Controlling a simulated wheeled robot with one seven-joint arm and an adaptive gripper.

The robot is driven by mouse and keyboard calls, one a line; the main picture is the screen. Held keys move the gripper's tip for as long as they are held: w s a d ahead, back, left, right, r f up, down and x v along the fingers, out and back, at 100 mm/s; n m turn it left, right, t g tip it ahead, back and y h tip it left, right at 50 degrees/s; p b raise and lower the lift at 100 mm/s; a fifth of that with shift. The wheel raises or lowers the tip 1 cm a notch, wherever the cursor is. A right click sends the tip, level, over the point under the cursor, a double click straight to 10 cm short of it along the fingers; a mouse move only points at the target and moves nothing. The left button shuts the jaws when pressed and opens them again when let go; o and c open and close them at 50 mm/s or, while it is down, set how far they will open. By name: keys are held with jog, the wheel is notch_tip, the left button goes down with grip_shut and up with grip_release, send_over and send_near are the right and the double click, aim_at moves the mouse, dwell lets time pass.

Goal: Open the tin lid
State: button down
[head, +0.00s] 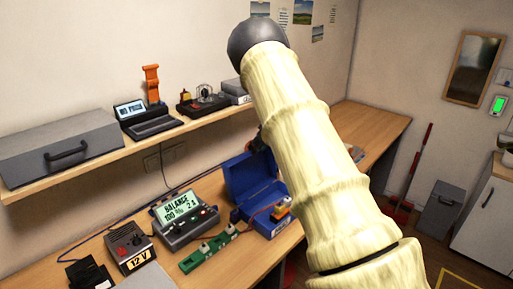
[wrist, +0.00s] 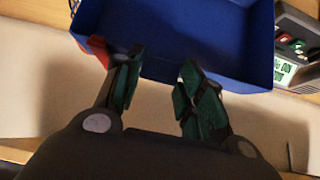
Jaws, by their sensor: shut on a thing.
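The blue tin (head: 262,222) stands on the bench with its lid (head: 247,172) raised, standing up at the back of the base. Part of the tin is hidden behind my arm. In the wrist view a blue panel with a rim, which looks like the lid (wrist: 180,35), fills the top. My gripper (wrist: 160,70) has its dark green-padded fingers at the near rim of this panel, shut on it. The exact contact at the fingertips is hard to see. In the head view my gripper is mostly hidden behind my arm near the lid's top.
An orange part (head: 282,208) with a red wire is at the tin's front. To its left are a green board (head: 208,250), a display unit reading BALANCE (head: 182,212) and a 12 V box (head: 130,248). A shelf (head: 120,158) with devices runs above the bench.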

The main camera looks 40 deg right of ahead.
jog(key=c, duration=0.9)
grip_release()
jog(key=v, duration=1.2)
jog(key=shift+f, duration=0.1)
